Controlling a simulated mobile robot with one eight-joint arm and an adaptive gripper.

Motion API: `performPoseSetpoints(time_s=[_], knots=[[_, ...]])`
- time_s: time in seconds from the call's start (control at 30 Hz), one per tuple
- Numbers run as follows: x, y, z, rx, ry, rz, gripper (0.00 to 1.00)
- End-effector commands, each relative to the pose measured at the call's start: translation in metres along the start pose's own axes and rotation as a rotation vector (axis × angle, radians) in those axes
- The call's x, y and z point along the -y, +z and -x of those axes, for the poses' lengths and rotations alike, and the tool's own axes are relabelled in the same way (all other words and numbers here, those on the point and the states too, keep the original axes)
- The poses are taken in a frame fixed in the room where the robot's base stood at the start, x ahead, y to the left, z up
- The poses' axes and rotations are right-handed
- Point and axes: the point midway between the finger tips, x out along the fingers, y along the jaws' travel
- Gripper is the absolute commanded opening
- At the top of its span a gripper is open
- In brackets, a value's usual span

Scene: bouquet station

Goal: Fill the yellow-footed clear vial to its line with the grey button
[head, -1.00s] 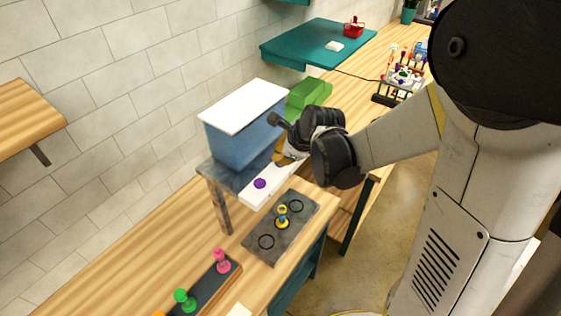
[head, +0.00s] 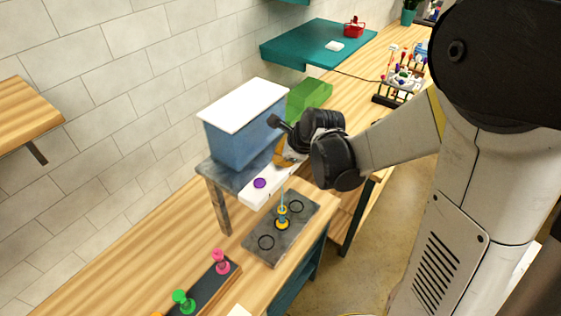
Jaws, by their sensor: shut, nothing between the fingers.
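The yellow-footed clear vial (head: 282,217) stands upright on the middle ring of a dark grey slab in the head view. A thin blue stream (head: 283,190) runs down into it from the white dispenser bar (head: 256,195). The vial looks bluish inside; its fill line is too small to make out. The grey button is not visible; my gripper covers that part. A purple button (head: 260,183) shows on the near part of the bar.
The grey slab (head: 258,254) has an empty ring on either side of the vial. A blue tank (head: 240,135) with a white lid stands behind the bar. Pink (head: 221,262) and green (head: 183,300) footed vials stand on a dark rack at the front.

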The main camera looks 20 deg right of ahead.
Motion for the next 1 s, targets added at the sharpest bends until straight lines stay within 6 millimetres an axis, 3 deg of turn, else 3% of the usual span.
performPoseSetpoints(time_s=[1.0], knots=[[0.009,0.009,0.016,0.000,0.000,0.000,0.00]])
